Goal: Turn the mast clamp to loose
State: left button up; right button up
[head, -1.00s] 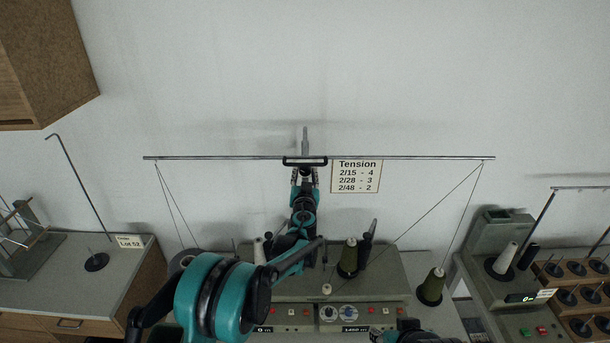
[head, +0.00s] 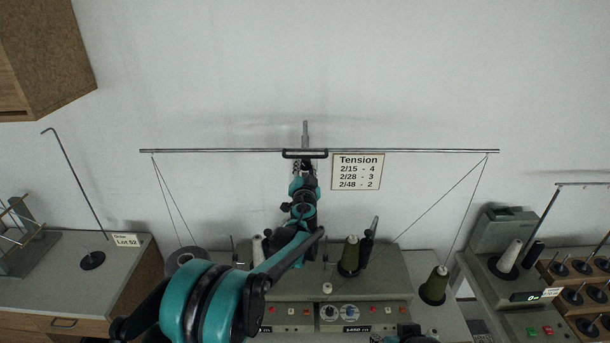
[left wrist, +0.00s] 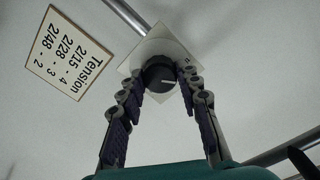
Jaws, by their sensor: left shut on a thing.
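The mast clamp knob (left wrist: 158,74) is dark and round with a white pointer line. It sits on a pale square plate (left wrist: 158,45) in the left wrist view, and the pointer lies toward the picture's right. My left gripper (left wrist: 161,88) is shut on the knob, one finger on each side. In the head view my left gripper (head: 304,168) is just below the middle of the long crossbar (head: 220,151), and its hand hides the knob. The mast top (head: 305,132) stands above the bar. Only dark parts of my right gripper (head: 402,337) show at the bottom edge.
A Tension card (head: 357,171) is on the wall just right of the clamp. Threads run from the bar's ends toward the cones, including an olive one (head: 434,287). The machine (head: 385,280) stands below my left arm. The wall above the bar is clear.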

pick_arm(q)
jog(key=m+b, duration=0.2)
jog(key=m, duration=0.2)
jog(key=shift+f+m, duration=0.1)
jog(key=shift+m, duration=0.2)
jog(key=m+b, duration=0.2)
jog(key=m, duration=0.2)
jog(key=shift+m, duration=0.3)
jog(key=m+b, duration=0.1)
jog(key=m, duration=0.3)
jog(key=shift+d+b, duration=0.1)
jog(key=shift+b, duration=0.3)
jog(key=m+b, duration=0.1)
jog(key=m, duration=0.4)
jog(key=shift+s, duration=0.1)
jog(key=shift+m, duration=0.5)
jog(key=o, duration=1.2)
jog(key=shift+c, duration=0.2)
jog(key=s, duration=1.2)
